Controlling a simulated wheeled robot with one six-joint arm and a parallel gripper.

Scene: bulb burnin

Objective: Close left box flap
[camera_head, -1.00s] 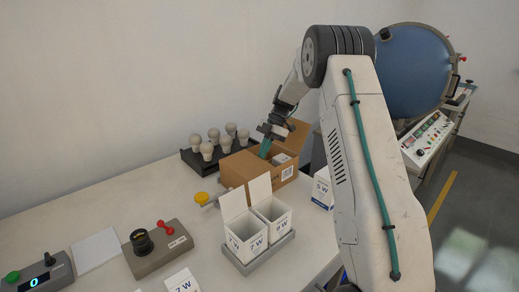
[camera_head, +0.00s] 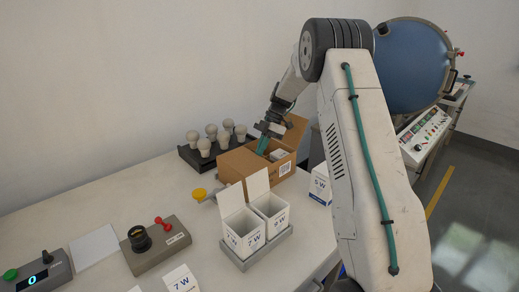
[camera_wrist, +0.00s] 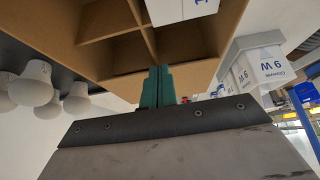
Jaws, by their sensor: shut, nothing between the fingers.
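Two white boxes stand side by side in a grey tray (camera_head: 262,250), both open at the top. The left box (camera_head: 243,241), marked 7 W, has its flap (camera_head: 231,200) standing upright. The right box (camera_head: 276,225) also has its flap (camera_head: 257,184) up. My gripper (camera_head: 262,147) is behind them, pointing down at the open cardboard carton (camera_head: 234,172), apart from both flaps. In the wrist view its teal fingers (camera_wrist: 157,87) are together and empty, in front of the carton's divided compartments (camera_wrist: 110,45). A white box (camera_wrist: 180,8) sits in one compartment.
The carton's brown flap (camera_head: 296,127) stands up at its right. Several bulbs in a dark rack (camera_head: 192,157) are behind left. A yellow knob (camera_head: 199,194) is left of the tray. Another white box (camera_head: 320,184) stands right.

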